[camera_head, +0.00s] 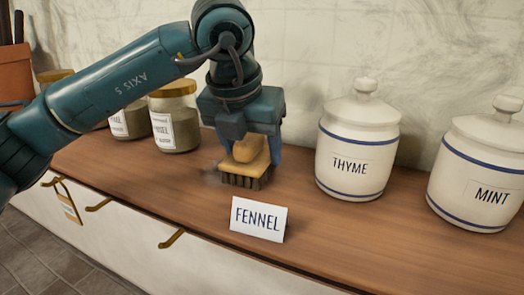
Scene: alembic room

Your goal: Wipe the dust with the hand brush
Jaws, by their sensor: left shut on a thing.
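My left gripper (247,150) comes in from the left and points down over the wooden counter. It is shut on the hand brush (248,167), which has a tan wooden body and dark bristles. The bristles face down and appear to touch the counter. A small greyish smudge of dust (211,177) shows just left of the bristles. The gripper hides part of the brush's handle. My right gripper is not in view.
A FENNEL card (258,218) stands just in front of the brush. White THYME (357,150) and MINT (482,172) jars stand to the right. Glass jars with gold lids (174,118) stand at the left. The wooden counter (330,235) has free room along its front.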

